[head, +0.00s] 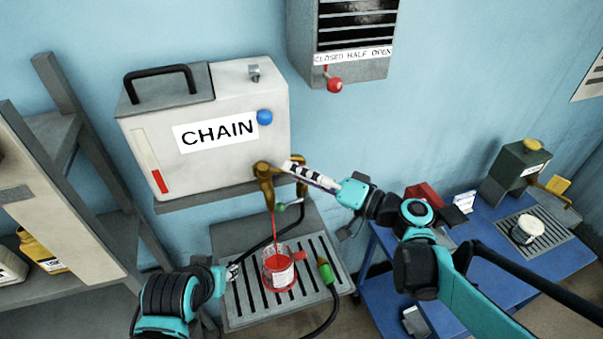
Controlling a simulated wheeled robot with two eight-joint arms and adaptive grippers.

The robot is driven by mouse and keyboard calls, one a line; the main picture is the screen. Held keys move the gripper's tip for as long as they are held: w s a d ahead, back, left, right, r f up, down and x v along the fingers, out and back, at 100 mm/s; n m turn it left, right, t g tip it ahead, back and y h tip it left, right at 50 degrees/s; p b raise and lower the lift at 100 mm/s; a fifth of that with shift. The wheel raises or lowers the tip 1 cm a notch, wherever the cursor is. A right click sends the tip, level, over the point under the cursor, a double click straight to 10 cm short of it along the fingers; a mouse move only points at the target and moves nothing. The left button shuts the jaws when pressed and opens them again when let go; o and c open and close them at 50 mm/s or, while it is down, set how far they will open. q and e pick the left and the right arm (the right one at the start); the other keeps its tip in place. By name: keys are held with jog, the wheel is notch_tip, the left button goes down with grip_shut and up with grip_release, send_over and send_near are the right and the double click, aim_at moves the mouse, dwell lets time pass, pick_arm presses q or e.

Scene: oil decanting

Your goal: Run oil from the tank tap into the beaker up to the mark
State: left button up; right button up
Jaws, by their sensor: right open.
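A white tank (150,128) labelled CHAIN stands on a wall shelf, with a brass tap (264,186) at its lower right. A thin red stream of oil (273,226) runs from the spout into the beaker (280,270). The clear beaker stands upright on a slotted drip tray (242,312) and holds red oil; its level against the mark is too small to read. My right gripper (292,168) is open at the tap's handle, which it partly hides. My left gripper (234,271) is low, just left of the beaker; its jaws are too small to judge.
A green-tipped nozzle (325,270) on a black hose lies right of the beaker. A vent box (345,77) with a red knob hangs above. A blue bench (490,262) at right carries a green device (515,165) and a cup (526,230). Shelves (75,290) stand at left.

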jog(key=shift+d, duration=0.15)
jog(key=shift+s+d, duration=0.1)
jog(key=shift+d, duration=0.2)
jog(key=v, duration=1.1)
jog(key=shift+s, duration=0.15)
dwell(0.8)
